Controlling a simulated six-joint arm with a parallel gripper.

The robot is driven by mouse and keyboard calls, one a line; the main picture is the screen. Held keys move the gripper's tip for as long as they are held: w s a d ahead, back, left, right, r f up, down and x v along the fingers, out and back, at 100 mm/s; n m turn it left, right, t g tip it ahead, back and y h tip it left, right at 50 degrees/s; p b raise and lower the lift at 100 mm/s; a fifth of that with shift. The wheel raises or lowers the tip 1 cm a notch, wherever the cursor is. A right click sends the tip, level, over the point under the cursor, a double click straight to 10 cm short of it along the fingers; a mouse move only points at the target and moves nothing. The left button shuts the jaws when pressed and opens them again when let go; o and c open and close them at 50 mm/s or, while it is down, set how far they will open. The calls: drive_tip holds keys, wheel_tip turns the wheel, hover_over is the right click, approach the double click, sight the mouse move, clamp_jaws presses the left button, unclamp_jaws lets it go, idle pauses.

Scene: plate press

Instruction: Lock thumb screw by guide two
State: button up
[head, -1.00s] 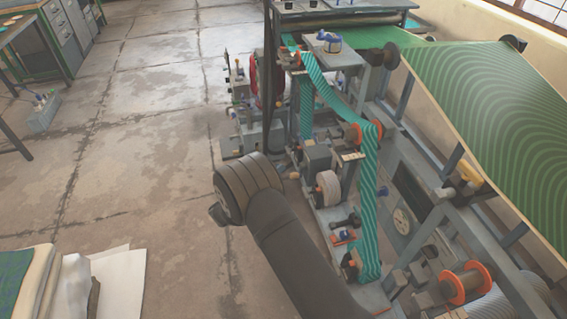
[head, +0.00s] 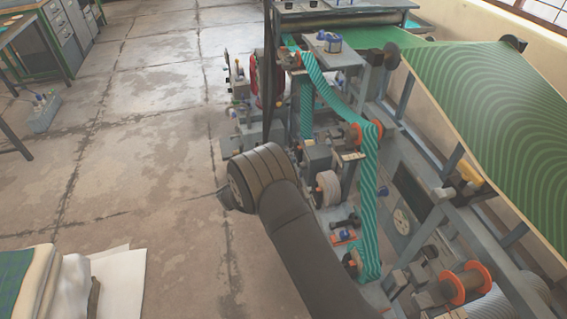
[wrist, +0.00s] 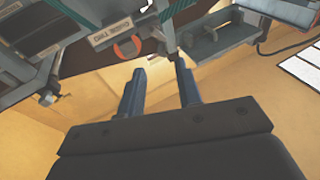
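In the wrist view, my gripper (wrist: 160,68) is open, its two dark fingers apart with nothing between them. A label plate (wrist: 112,33), upside down, appears to read "GUIDE TWO" and lies beyond the left fingertip. An orange ring (wrist: 127,48) sits just by that plate. A small silvery fitting (wrist: 46,97) hangs on a bracket at the left; I cannot tell whether it is the thumb screw. In the head view, my gripper is not visible, and I cannot pick out the thumb screw.
The press carries a teal striped web (head: 369,200) over orange-flanged rollers (head: 350,132). A wide green sheet (head: 490,95) slopes at the right. In the wrist view, a grey bracket (wrist: 222,40) stands right of the fingers. Open floor (head: 140,150) lies left of the press.

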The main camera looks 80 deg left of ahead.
drive_tip(key=r+v, duration=0.1)
drive_tip(key=v, duration=0.4)
drive_tip(key=w+d+r+g+h, duration=0.1)
drive_tip(key=w+d+r+g, duration=0.1)
drive_tip(key=d+r+g, duration=0.2)
drive_tip(key=shift+d+r+h, duration=0.3)
drive_tip(key=shift+d+r, duration=1.15)
drive_tip(key=shift+r, duration=0.4)
drive_tip(key=shift+a, duration=0.1)
